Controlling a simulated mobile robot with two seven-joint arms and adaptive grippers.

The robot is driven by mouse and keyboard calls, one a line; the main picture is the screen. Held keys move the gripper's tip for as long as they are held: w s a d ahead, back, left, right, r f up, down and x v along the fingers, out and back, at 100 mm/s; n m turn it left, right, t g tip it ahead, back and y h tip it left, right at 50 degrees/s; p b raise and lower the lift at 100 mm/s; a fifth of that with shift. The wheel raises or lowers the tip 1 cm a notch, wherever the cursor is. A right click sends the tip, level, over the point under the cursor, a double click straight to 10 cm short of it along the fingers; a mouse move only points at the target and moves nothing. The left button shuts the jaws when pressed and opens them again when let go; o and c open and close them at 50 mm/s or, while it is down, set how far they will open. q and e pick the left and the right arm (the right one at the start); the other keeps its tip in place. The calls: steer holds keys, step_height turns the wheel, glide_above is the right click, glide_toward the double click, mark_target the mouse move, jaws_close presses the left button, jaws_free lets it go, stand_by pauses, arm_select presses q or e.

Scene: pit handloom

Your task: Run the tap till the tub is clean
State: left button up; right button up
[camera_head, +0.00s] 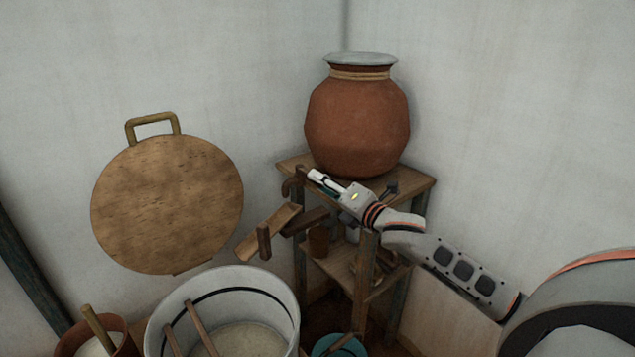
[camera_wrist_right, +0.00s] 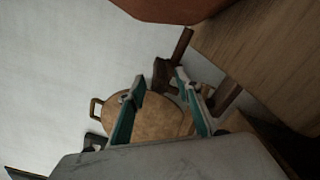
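A large pale tub (camera_head: 285,290) with a dark band stands at the lower middle of the head view, with two wooden sticks and a dull beige content in it. A red-brown clay pot (camera_head: 358,125) stands on a wooden stand (camera_head: 420,181). A dark brown hooked wooden piece (camera_head: 291,186), perhaps the tap, sticks out at the stand's left corner. A wooden trough (camera_head: 275,228) slopes down toward the tub; I see no stream of water. My right gripper (camera_head: 313,176) is beside the hooked piece. In the wrist view its teal fingers (camera_wrist_right: 158,88) are apart. My left gripper is out of view.
A round wooden board (camera_head: 168,205) with a handle is at the left wall. A brown pot (camera_head: 125,345) with a stick stands left of the tub, and a teal bowl (camera_head: 338,346) right of it. Small vessels crowd the stand's lower shelf (camera_head: 340,265).

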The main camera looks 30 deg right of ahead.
steer(key=shift+w+a, duration=0.1)
steer(key=shift+w, duration=0.9)
jaws_close()
